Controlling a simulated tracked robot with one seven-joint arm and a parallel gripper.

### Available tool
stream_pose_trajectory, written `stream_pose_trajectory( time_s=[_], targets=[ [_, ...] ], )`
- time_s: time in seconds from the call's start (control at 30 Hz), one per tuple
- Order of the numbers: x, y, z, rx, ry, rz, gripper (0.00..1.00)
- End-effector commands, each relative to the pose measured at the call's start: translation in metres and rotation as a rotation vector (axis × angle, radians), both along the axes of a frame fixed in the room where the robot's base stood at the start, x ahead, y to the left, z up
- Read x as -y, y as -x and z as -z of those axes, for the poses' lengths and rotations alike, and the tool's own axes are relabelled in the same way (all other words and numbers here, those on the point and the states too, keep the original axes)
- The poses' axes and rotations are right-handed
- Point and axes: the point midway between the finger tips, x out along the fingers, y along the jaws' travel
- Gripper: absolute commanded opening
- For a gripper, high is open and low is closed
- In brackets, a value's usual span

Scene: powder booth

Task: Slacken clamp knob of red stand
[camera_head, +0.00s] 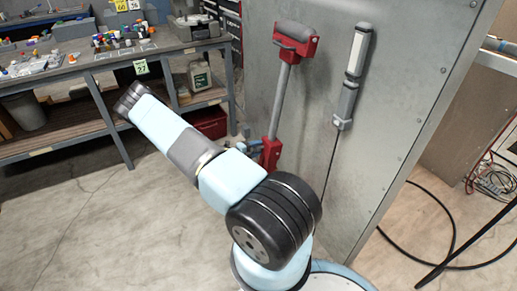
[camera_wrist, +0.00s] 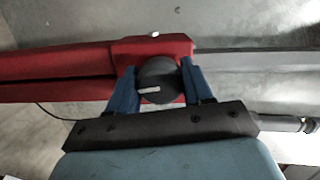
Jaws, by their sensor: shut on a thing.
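The red stand (camera_head: 291,41) stands against the grey booth panel in the head view, with a red head on top, a grey pole (camera_head: 281,95) and a red clamp block (camera_head: 270,152) low down. In the wrist view the red clamp block (camera_wrist: 150,48) carries a round black clamp knob (camera_wrist: 157,88) with a white pointer mark lying nearly horizontal. My gripper (camera_wrist: 158,80) has its two blue fingers on either side of the knob, shut on it. In the head view the knob cannot be made out.
A white and grey wand-like device (camera_head: 350,75) hangs on the panel to the right of the stand. A workbench (camera_head: 60,72) with small coloured items stands at the left. Black hoses (camera_head: 440,258) lie on the floor at the right. Floor at the left is clear.

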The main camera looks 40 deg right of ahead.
Motion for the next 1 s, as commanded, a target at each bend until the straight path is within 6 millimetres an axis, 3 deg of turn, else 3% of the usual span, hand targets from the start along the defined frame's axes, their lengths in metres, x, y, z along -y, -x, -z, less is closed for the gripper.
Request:
stream_pose_trajectory(
  time_s=[0.4,0.9,0.93,1.0],
  targets=[
    [0.0002,-0.0015,0.0021,-0.154,-0.041,-0.027,0.20],
    [-0.0014,-0.0022,0.0038,-0.169,-0.048,-0.033,0.20],
    [-0.0015,-0.0022,0.0039,-0.169,-0.049,-0.032,0.52],
    [-0.0016,-0.0022,0.0039,-0.169,-0.048,-0.033,0.59]
  ],
)
